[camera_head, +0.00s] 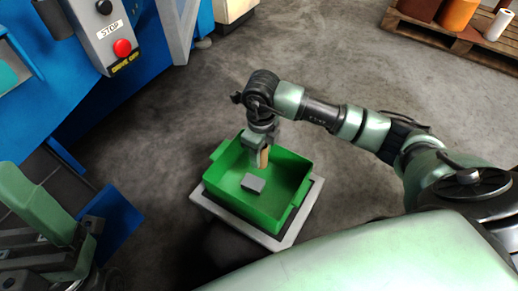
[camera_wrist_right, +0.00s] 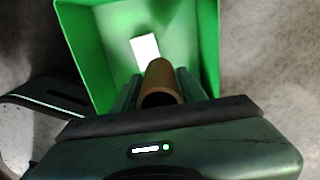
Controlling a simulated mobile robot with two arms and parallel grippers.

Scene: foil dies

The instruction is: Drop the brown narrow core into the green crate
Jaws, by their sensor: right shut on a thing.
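The brown narrow core (camera_head: 264,158) is a small tube held upright in my right gripper (camera_head: 261,152). In the right wrist view the core (camera_wrist_right: 160,80) sits between the two fingers, with its hollow end toward the camera. The gripper is shut on it. In the right wrist view the crate (camera_wrist_right: 83,45) lies beyond the core. Part of my left arm shows at the lower left; its jaws are unclear.
A small grey block (camera_head: 253,184) lies inside the crate. The crate rests on a pale base (camera_head: 272,243). A blue machine with a red stop button (camera_head: 122,47) stands at the left. A wooden pallet (camera_head: 470,40) with rolls is at the upper right. Floor between is clear.

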